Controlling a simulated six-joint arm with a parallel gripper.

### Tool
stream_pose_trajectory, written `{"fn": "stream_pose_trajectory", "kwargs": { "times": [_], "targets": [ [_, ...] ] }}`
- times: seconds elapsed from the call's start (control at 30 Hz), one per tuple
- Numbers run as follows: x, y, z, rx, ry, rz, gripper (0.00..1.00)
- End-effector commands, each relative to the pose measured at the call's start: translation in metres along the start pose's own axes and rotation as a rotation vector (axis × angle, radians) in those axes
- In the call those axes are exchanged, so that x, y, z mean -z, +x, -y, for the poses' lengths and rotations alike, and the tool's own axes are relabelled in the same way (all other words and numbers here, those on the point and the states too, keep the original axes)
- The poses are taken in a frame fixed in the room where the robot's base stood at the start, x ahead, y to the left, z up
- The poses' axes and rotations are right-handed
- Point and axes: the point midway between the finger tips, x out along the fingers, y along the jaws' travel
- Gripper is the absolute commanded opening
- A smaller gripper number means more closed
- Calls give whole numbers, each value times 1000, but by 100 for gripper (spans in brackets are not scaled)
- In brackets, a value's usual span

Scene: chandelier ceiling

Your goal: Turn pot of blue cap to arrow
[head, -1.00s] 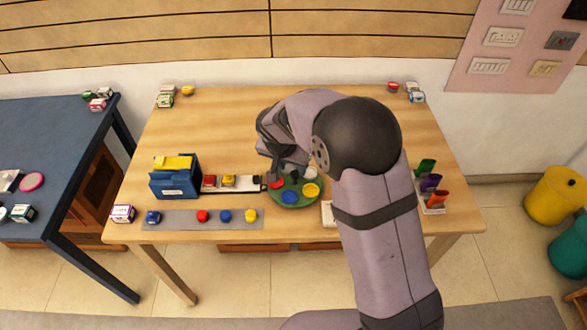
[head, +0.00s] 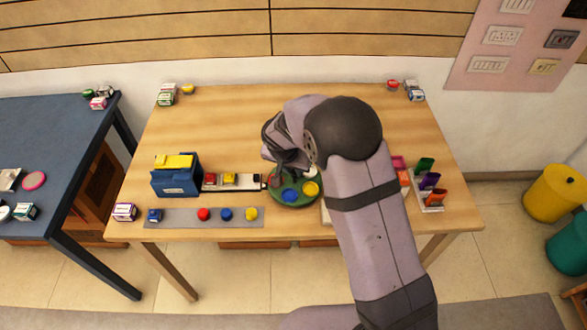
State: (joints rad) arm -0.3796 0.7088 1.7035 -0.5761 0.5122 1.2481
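A round green turntable (head: 292,205) stands near the table's front middle. A pot with a blue cap (head: 290,196) sits at its front, and a yellow-capped pot (head: 311,188) is to the right of that. A white piece (head: 310,173) shows at the back of the turntable, partly behind my arm. My gripper (head: 281,180) is low over the left back part of the turntable, just behind the blue cap. It hides the place where a red cap showed before. Its fingers are too small and dark to tell open from shut. No arrow can be made out clearly.
A grey mat (head: 180,222) with several coloured caps lies in front. Coloured upright pieces (head: 430,182) stand at right. The table's back middle is clear.

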Motion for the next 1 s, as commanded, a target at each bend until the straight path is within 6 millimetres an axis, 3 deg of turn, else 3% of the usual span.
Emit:
{"fn": "stream_pose_trajectory", "kwargs": {
  "times": [0.47,1.0],
  "targets": [
    [-2,4,2,-34,87,-1,0],
    [0,4,7,-210,509,0,0]
  ]
}}
